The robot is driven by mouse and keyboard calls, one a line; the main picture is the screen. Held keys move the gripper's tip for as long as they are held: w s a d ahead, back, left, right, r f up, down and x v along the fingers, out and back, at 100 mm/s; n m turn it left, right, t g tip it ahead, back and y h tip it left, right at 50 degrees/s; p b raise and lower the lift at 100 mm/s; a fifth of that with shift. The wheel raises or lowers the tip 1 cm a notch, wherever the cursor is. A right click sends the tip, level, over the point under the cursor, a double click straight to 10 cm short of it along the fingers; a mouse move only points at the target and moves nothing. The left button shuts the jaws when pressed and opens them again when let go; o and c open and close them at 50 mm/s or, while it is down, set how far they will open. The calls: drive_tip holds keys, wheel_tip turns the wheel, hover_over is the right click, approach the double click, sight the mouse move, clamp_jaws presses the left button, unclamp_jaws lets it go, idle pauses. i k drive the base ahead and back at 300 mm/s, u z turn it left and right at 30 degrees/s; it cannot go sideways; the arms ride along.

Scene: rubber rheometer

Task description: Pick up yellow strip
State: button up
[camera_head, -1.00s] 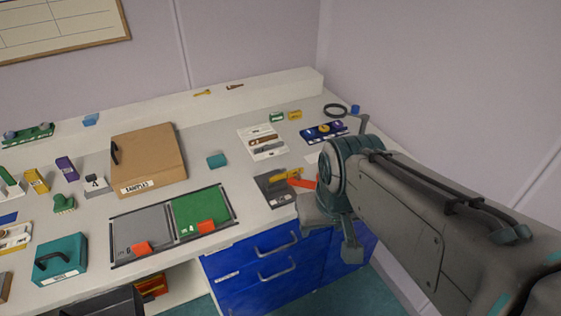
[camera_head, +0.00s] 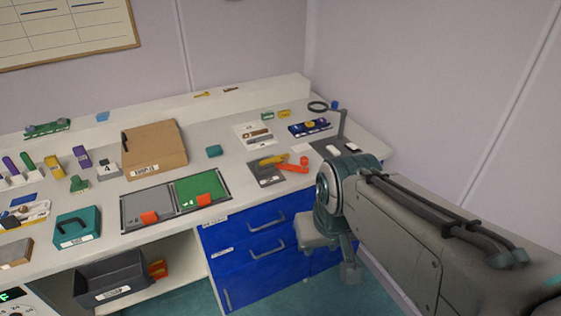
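A small, thin yellow piece (camera_head: 202,94) lies on the raised back ledge, beside a brown piece (camera_head: 231,89). Another yellow item (camera_head: 272,160) lies on a dark grey mat (camera_head: 268,181) near the bench's front edge, with red-orange pieces (camera_head: 292,167) beside it. I cannot tell which one is the yellow strip. My gripper (camera_head: 334,252) hangs at the end of my arm, in front of the blue drawers and apart from both yellow pieces. Its fingers are not clear, and nothing is seen held.
A cardboard box (camera_head: 155,149), a grey and green tray pair (camera_head: 176,211) and a teal box (camera_head: 77,228) stand on the bench. A thin upright post (camera_head: 342,125) stands near my wrist. Blue drawers (camera_head: 262,250) are below. Bare bench shows around the teal block (camera_head: 214,151).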

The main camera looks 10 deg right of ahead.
sight(278, 158)
drive_tip(key=z, duration=0.15)
drive_tip(key=i, duration=1.05)
drive_tip(key=u, duration=0.6)
